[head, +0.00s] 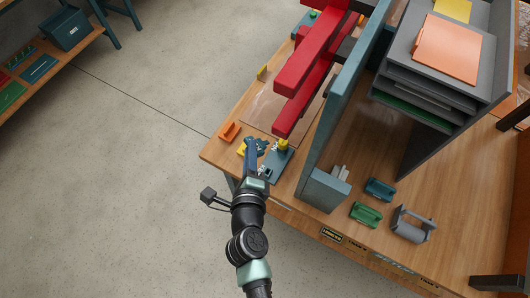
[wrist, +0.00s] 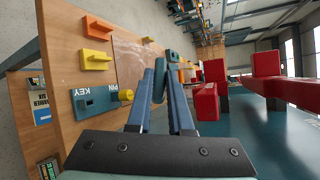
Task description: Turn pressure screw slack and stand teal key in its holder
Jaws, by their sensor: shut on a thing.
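My gripper (head: 253,148) reaches over the front left of the wooden bench. In the wrist view its two blue fingers (wrist: 166,72) converge on a teal piece (wrist: 172,56), which appears to be the teal key; the fingers hide part of it. The teal holder (head: 277,166) lies on the bench just right of my gripper. In the wrist view this holder (wrist: 84,112) bears the words KEY and PIN. A yellow pin (head: 283,145) stands at its PIN end. The dark KEY slot shows no key in it. I cannot pick out the pressure screw.
Red press beams (head: 300,90) rise behind the holder. A tall teal panel (head: 346,85) stands to the right. An orange block (head: 230,131) and a yellow block (head: 242,149) sit near the left bench corner. A green holder (head: 366,214) is farther right.

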